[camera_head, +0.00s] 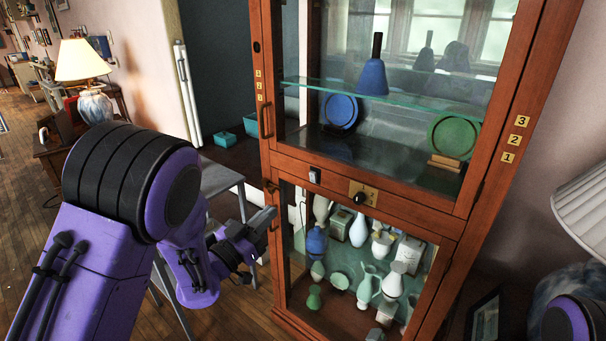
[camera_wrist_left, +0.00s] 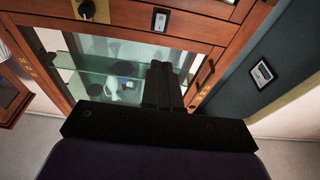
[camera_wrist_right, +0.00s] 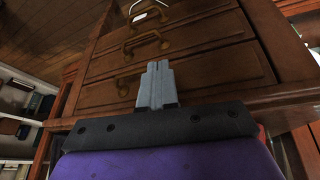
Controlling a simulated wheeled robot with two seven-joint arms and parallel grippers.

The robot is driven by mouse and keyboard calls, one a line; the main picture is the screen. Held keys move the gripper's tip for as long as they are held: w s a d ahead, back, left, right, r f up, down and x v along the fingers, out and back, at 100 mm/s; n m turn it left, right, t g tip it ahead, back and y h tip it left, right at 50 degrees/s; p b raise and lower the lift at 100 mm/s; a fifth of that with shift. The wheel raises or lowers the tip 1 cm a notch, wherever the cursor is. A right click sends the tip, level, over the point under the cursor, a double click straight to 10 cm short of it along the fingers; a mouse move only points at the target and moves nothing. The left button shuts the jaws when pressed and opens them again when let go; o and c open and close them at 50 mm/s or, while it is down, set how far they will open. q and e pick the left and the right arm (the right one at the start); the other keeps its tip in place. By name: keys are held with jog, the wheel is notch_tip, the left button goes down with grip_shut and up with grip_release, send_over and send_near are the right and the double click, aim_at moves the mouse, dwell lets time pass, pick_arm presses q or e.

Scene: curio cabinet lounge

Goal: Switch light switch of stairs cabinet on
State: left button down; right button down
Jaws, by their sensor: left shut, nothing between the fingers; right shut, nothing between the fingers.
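A tall wooden glass-fronted cabinet (camera_head: 412,212) stands ahead. My right gripper (camera_wrist_right: 157,72) is shut and empty, before a wooden drawer unit (camera_wrist_right: 175,55).
A black knob on a brass plate (camera_head: 372,191) is right of the switch. Vases (camera_head: 358,230) and plates (camera_head: 453,137) stand behind the glass. A small grey table (camera_head: 214,178) is beside my left arm. A lampshade (camera_head: 583,208) is at the right edge.

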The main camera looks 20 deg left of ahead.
pick_arm(q)
jog(key=shift+w+d, duration=0.1)
jog(key=p, duration=0.4)
send_near(311, 173)
jog(key=x, duration=0.5)
jog(key=shift+w+d+r, duration=0.15)
jog(key=shift+w, duration=0.2)
jog(key=shift+w+d, duration=0.15)
jog(key=shift+w, duration=0.3)
